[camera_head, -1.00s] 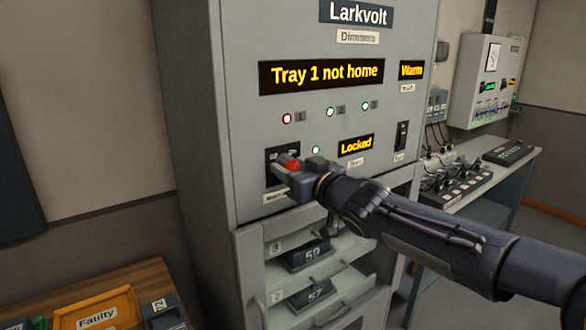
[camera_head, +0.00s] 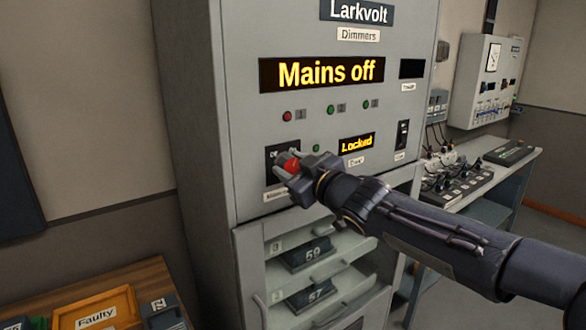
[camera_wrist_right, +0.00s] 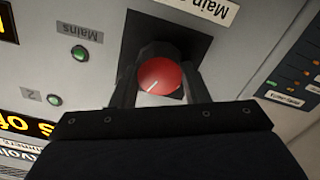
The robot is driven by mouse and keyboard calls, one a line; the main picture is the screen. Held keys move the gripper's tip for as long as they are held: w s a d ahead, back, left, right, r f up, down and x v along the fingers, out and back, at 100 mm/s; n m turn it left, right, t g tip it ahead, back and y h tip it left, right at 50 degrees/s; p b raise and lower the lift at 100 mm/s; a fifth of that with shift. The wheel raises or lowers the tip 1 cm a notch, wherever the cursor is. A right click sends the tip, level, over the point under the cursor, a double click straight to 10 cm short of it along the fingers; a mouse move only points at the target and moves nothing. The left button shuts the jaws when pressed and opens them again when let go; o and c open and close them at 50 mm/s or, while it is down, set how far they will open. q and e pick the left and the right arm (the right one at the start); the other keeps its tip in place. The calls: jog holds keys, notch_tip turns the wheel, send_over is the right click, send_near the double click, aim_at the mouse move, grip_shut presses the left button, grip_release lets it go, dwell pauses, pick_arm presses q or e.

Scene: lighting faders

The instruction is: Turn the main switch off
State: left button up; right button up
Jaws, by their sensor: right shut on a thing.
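The main switch is a red round knob (camera_head: 291,166) on a dark square plate (camera_head: 271,160) on the front of the grey Larkvolt dimmer cabinet (camera_head: 200,120). My right gripper (camera_head: 291,168) is shut on the red knob, with one finger on each side of it. In the right wrist view the red knob (camera_wrist_right: 160,77) shows between the two fingers, with a pale line on its face pointing down and left. The large display (camera_head: 320,74) reads "Mains off". The label by the switch is partly covered. My left gripper is not in view.
The small display (camera_head: 356,143) reads "Locked". Below is a bay of numbered trays (camera_head: 310,253). A wooden table with an orange "Faulty" tray (camera_head: 97,312) stands at lower left. A bench with a control panel (camera_head: 462,188) stands at right.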

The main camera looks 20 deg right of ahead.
jog(key=n, duration=0.3)
jog(key=shift+f+n+b, duration=0.1)
jog(key=shift+n+b, duration=0.25)
jog(key=shift+n, duration=0.05)
jog(key=n, duration=0.3)
jog(key=shift+a+n+b, duration=0.1)
jog(key=shift+n+b, duration=0.2)
jog(key=shift+b, duration=0.05)
jog(key=n+b, duration=0.1)
jog(key=n, duration=0.5)
jog(key=shift+f, duration=0.15)
jog(key=o, duration=1)
jog(key=shift+c, duration=0.2)
jog(key=shift+s, duration=0.1)
